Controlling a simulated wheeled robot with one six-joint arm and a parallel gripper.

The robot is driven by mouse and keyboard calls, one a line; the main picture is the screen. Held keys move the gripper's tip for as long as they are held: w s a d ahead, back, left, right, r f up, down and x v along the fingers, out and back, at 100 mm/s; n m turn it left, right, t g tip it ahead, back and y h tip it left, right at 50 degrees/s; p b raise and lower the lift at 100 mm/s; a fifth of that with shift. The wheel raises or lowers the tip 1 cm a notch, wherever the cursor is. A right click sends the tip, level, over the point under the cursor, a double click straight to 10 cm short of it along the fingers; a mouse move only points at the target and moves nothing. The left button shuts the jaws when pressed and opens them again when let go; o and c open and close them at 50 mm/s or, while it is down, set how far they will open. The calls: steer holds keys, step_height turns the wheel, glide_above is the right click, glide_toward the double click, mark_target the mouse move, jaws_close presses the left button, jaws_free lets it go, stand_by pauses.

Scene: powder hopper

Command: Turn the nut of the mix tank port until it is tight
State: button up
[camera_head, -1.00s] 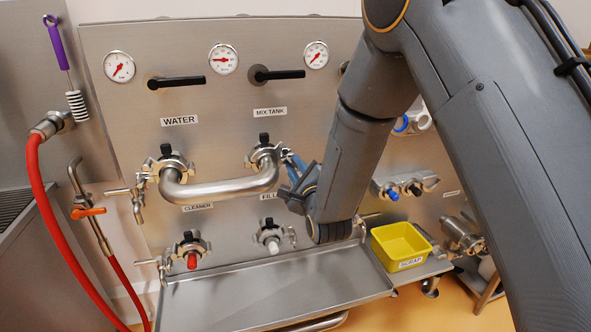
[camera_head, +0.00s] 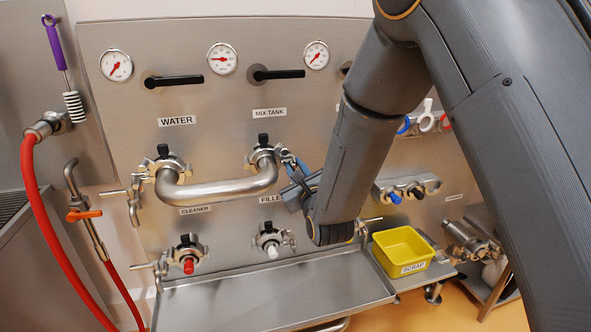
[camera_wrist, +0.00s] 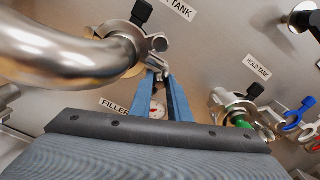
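The mix tank port (camera_head: 262,157) is on the steel panel under the MIX TANK label, with a clamp around the end of a bent steel pipe (camera_head: 222,190). In the wrist view the clamp (camera_wrist: 128,42) is at upper left, and its small metal nut (camera_wrist: 158,66) sticks out on the right side. My gripper (camera_head: 287,157) is at the right side of this port. In the wrist view its blue fingertips (camera_wrist: 160,76) are close together on either side of the nut, which appears to fill the gap. The fingers partly hide the nut.
The pipe's other end joins the water port (camera_head: 165,170) at left. The filler port (camera_head: 270,240) lies below my gripper. A hold tank port (camera_wrist: 235,105) is to the right in the wrist view. A steel tray (camera_head: 270,296) and yellow scrap bin (camera_head: 403,250) are below.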

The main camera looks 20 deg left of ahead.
steer(key=v, duration=0.8)
steer(key=d+f+n+g+h, duration=0.35)
steer(key=d+n, duration=0.25)
steer(key=d, duration=0.3)
steer(key=d+f+n+g+h, duration=0.2)
steer(key=d+f+n+h, duration=0.15)
steer(key=d+n, duration=0.45)
steer(key=s+d+f+n+g+h, duration=0.1)
steer(key=s+d+n+g, duration=0.8)
steer(key=s+d, duration=0.9)
steer(key=s+n+h, duration=0.1)
steer(key=s+n, duration=0.1)
steer(key=shift+s+d+f+p, duration=0.25)
steer(key=shift+s+d+p, duration=0.05)
steer(key=shift+p, duration=0.05)
